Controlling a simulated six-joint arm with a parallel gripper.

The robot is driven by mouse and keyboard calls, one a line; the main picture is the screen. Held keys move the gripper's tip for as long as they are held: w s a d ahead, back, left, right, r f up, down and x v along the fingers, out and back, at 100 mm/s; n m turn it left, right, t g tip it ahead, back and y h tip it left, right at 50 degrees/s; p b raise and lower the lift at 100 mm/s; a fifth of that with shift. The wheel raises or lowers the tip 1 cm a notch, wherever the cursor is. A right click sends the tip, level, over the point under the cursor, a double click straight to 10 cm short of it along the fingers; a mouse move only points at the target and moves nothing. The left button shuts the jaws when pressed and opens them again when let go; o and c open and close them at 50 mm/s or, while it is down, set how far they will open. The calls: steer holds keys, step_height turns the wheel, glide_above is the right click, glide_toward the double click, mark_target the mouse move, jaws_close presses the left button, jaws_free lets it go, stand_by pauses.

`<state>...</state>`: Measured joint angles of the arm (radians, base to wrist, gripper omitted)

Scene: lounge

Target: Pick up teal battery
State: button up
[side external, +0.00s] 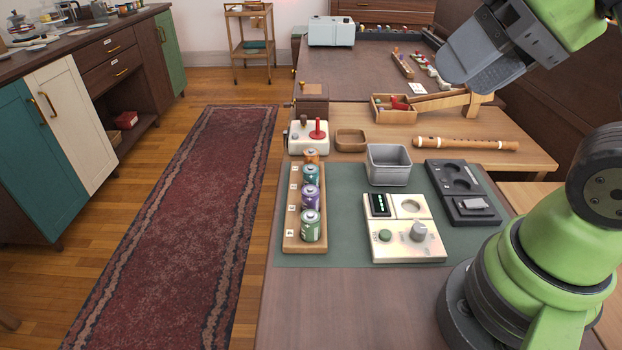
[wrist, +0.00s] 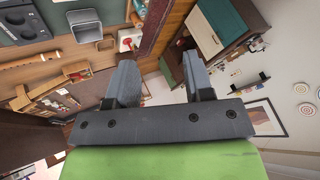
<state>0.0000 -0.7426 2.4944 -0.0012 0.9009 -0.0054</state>
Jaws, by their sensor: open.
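A teal-blue battery (side external: 311,175) stands upright in a long wooden rack (side external: 290,238) on the left of the green mat. An orange battery (side external: 311,156) is behind it; a purple battery (side external: 309,198) and a green battery (side external: 310,228) are in front of it. My gripper (side external: 468,72) is high at the upper right of the side view, well away from the rack. In the wrist view my gripper (wrist: 160,62) has its two grey fingers apart, with nothing between them. I cannot make out the teal battery in the wrist view.
A grey metal bin (side external: 389,166), a cream panel with a knob (side external: 404,245) and a dark panel (side external: 461,192) stand right of the rack. Behind are a white box with a red lever (side external: 308,137), a wooden tray (side external: 350,141) and a recorder (side external: 466,143). The front tabletop is bare.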

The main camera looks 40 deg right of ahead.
steer(key=w+n+g, duration=0.2)
steer(key=w+n, duration=0.1)
steer(key=w, duration=0.5)
steer(key=n+g+h, duration=0.2)
steer(key=n+g, duration=0.2)
steer(key=n, duration=0.3)
glide_above(310, 169)
steer(key=s, duration=0.3)
step_height(310, 169, down, 12)
steer(key=w+f, duration=0.1)
steer(key=f, duration=0.2)
steer(key=w+f+n, duration=0.1)
steer(key=f, duration=0.3)
steer(key=f+n+g, duration=0.1)
steer(key=f, duration=0.3)
steer(key=shift+w, duration=0.4)
steer(key=shift+w+d+f, duration=0.1)
steer(key=shift+f, duration=3)
steer(key=c, duration=0.7)
